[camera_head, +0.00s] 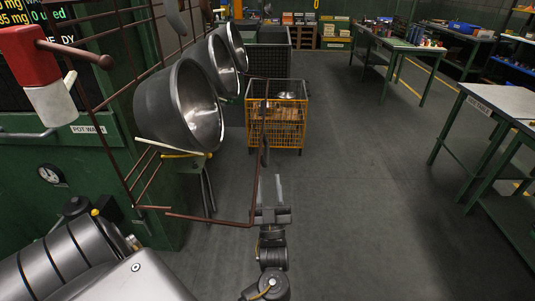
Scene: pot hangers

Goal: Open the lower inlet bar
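A thin brown bar (210,219), which looks like the lower inlet bar, reaches out from the left frame at low height. Near my gripper it bends up and away, and a dark piece (265,150) shows along its far part. The fingers are apart, and the bar passes by the left finger. I cannot tell whether the bar lies between the fingers or touches them.
Several metal pots (182,106) hang at the left beside a brown rod rack (100,80) on the green machine (60,165). A yellow wire crate (290,129) stands on the floor ahead. Work tables (398,46) stand at the right. The floor right of my gripper is clear.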

